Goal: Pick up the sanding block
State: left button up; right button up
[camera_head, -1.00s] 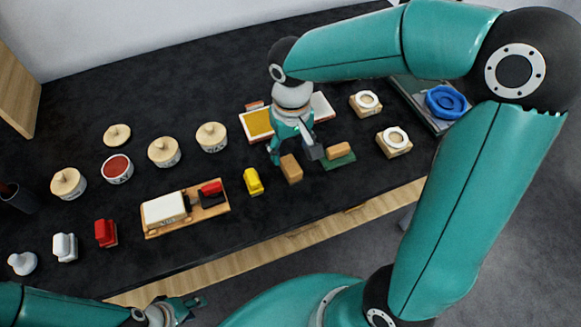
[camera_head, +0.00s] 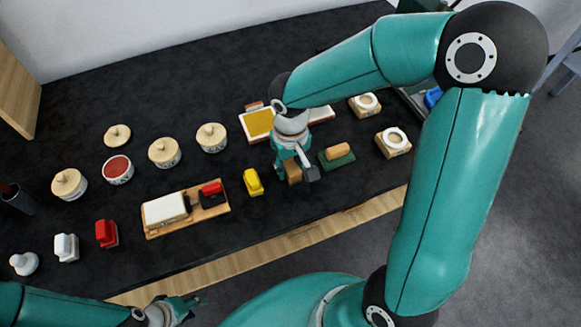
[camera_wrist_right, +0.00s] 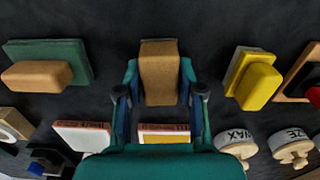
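A plain tan-brown block (camera_head: 294,173), which looks like the sanding block, stands on the dark table. My right gripper (camera_head: 297,172) is down around it from above. In the right wrist view the block (camera_wrist_right: 160,75) sits between the two teal fingers of the right gripper (camera_wrist_right: 159,75). The fingers are open, one on each side, with a narrow gap to the block; I see no firm contact. The gripper partly hides the block in the head view. My left gripper (camera_head: 187,307) is empty at the bottom, off the table's front edge, and looks open.
A green pad with a tan handle (camera_head: 337,157) lies close to the right of the block. A yellow block (camera_head: 253,181) stands to its left. A yellow-topped tray (camera_head: 257,123) lies behind. A wooden tray (camera_head: 154,233) and several lidded jars are further left.

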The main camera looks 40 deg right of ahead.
aim_at(291, 165)
jog(key=c, duration=0.5)
notch_tip(291, 165, up, 20)
jog(key=shift+r+p, duration=0.1)
jog(key=shift+p, duration=0.3)
jog(key=o, duration=0.3)
jog(key=shift+c, duration=1.1)
